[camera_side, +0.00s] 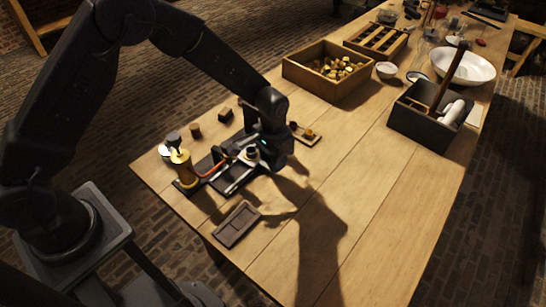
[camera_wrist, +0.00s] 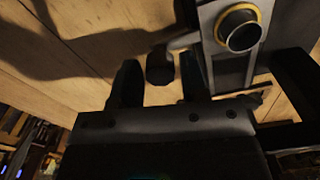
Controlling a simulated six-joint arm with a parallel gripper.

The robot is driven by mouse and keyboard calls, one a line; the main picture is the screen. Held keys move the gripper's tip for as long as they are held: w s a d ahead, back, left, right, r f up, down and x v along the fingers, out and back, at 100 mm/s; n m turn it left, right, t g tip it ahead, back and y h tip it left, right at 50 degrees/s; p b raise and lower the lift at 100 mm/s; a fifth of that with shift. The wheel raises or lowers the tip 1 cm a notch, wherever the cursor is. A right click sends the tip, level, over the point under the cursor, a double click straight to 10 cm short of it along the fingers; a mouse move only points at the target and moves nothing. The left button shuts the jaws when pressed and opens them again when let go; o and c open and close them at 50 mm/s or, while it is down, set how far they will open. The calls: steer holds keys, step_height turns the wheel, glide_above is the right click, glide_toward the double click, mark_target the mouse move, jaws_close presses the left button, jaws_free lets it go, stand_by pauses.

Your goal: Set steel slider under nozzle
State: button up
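The steel slider (camera_wrist: 228,62) shows in the wrist view as a grey block with a brass-ringed round cup on top. A dark round knob (camera_wrist: 160,66) sticks out from its side on a short stem. My gripper (camera_wrist: 160,75) is open, with one finger on each side of the knob and a small gap showing at each. In the side view my gripper (camera_side: 268,150) is low over the slider's right end and partly hides it. A brass pump-like device (camera_side: 182,168) stands at the base's left end, with an orange tube running toward the slider. The nozzle tip is too small to make out.
A small wooden tray (camera_side: 304,135) sits just behind my gripper. Small dark blocks (camera_side: 225,115) stand behind the base. A wooden box of brass pieces (camera_side: 330,85) is farther back. The table's right front is clear.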

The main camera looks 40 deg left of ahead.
jaws_close()
steer(key=shift+s, duration=0.1)
steer(key=s, duration=0.8)
steer(key=shift+s, duration=0.15)
steer(key=shift+c, duration=0.3)
jaws_free()
steer(key=shift+s, duration=0.1)
steer(key=o, duration=0.4)
